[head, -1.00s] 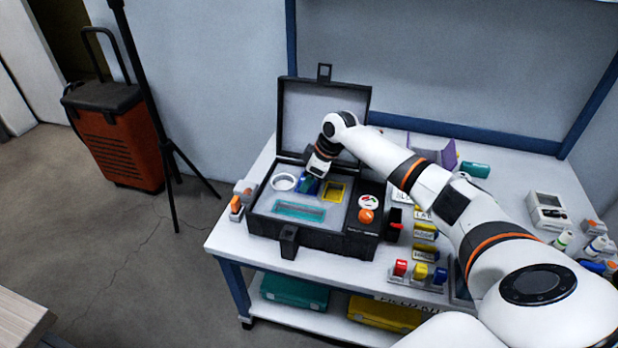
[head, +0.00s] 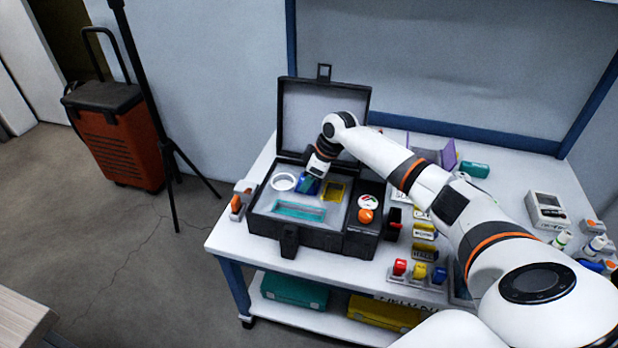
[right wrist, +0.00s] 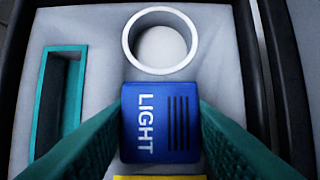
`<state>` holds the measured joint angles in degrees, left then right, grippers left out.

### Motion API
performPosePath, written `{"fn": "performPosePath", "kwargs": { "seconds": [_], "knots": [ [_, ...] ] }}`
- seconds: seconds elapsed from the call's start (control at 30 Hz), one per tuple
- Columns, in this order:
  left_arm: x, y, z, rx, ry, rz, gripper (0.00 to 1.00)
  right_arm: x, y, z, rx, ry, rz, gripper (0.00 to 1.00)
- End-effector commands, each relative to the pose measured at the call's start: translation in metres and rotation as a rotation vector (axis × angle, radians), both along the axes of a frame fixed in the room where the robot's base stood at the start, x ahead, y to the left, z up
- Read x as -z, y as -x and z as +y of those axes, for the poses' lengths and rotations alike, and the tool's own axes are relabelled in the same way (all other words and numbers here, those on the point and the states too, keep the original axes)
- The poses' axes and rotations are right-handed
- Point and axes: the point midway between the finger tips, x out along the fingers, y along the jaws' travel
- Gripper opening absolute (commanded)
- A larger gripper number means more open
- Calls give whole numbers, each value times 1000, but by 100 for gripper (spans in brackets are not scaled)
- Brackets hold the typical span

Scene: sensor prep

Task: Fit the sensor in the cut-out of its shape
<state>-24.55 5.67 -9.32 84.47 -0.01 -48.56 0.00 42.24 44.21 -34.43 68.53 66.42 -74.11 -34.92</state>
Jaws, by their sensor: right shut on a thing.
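The sensor is a blue block marked LIGHT (right wrist: 160,122), with dark slots on its face. My right gripper (head: 311,180) is shut on it, with teal finger pads on both sides in the right wrist view (right wrist: 161,130). It is at the foam insert (head: 264,205) of the open black case, between the white-rimmed round cut-out (right wrist: 160,42) and the yellow-rimmed cut-out (head: 334,190). A long teal-rimmed cut-out (head: 300,211) lies nearer the front. A blue-rimmed cut-out is not clear to see; the sensor hides the foam under it. I cannot tell how deep it sits. My left gripper is out of view.
The case lid (head: 325,112) stands open behind the gripper. Coloured blocks in a holder (head: 418,272), labelled items and a meter (head: 546,210) stand on the white table to the right.

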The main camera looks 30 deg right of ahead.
Motion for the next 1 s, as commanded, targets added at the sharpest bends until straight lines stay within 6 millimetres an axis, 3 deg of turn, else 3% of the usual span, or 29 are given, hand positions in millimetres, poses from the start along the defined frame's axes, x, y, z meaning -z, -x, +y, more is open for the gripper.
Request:
{"fn": "performPosePath", "kwargs": {
  "seconds": [0.13,0.17,0.3,0.57,0.63,1.0],
  "knots": [
    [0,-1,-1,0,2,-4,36,2,1,0,-1,1,3,21],
    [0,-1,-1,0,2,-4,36,2,1,0,-1,1,3,45],
    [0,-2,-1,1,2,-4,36,3,1,1,-2,0,5,67],
    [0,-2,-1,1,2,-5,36,4,2,2,-4,-1,9,65],
    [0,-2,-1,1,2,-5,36,4,2,2,-4,-1,9,74],
    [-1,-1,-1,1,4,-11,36,2,2,3,-6,-2,11,74]
  ]
}}
